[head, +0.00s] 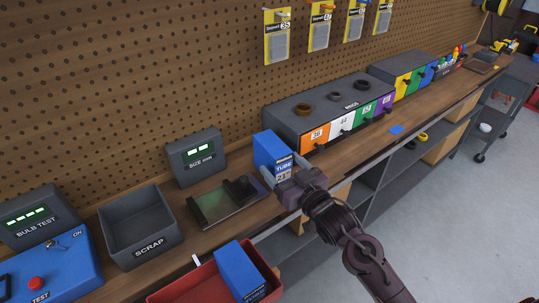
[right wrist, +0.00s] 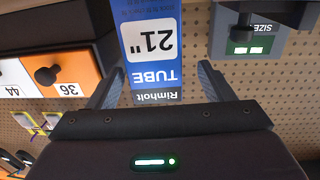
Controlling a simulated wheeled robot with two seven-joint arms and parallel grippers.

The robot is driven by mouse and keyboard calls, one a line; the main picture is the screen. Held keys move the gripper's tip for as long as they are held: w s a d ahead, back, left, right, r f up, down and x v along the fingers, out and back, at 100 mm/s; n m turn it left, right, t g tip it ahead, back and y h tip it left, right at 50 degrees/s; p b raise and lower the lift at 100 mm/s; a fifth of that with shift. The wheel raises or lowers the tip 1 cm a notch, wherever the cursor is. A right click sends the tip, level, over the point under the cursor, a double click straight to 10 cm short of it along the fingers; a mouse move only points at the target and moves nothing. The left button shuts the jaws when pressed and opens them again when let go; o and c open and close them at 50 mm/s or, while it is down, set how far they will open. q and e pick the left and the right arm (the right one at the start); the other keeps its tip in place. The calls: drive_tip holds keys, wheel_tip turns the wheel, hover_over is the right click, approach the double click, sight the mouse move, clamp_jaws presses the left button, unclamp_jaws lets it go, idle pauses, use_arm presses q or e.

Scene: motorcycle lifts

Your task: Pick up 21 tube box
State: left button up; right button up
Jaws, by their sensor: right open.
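The blue 21 tube box (head: 268,147) stands upright on the wooden bench, its white "TUBE 21" label facing out. In the right wrist view the box (right wrist: 150,40) appears upside down, with "21"", "TUBE" and "Rimholt" readable. My right gripper (head: 282,172) is at the front of the box. Its open fingers (right wrist: 158,78) show on either side of the box in the wrist view, with visible gaps. Whether the fingertips reach past its front face is hard to tell. My left gripper is not in view.
A grey drawer unit (head: 290,108) with numbered coloured fronts stands right of the box. A "SIZE mm" display (head: 194,158) and a dark gauge plate (head: 222,205) are at left. A scrap bin (head: 137,222) and a red tray (head: 180,290) holding another blue box (head: 238,270) are nearer.

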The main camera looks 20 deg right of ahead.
sight(273, 152)
drive_tip(key=shift+w+a+r, duration=0.15)
drive_tip(key=shift+w, duration=0.3)
drive_tip(key=p+x, duration=0.1)
drive_tip(key=x, duration=0.3)
drive_tip(key=shift+w+p, duration=0.25)
drive_tip(key=shift+p, duration=0.05)
drive_tip(key=shift+w, duration=0.25)
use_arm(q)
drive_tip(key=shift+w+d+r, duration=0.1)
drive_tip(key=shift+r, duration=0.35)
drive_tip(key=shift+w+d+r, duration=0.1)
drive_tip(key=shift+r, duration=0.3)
use_arm(e)
drive_tip(key=c, duration=1.3)
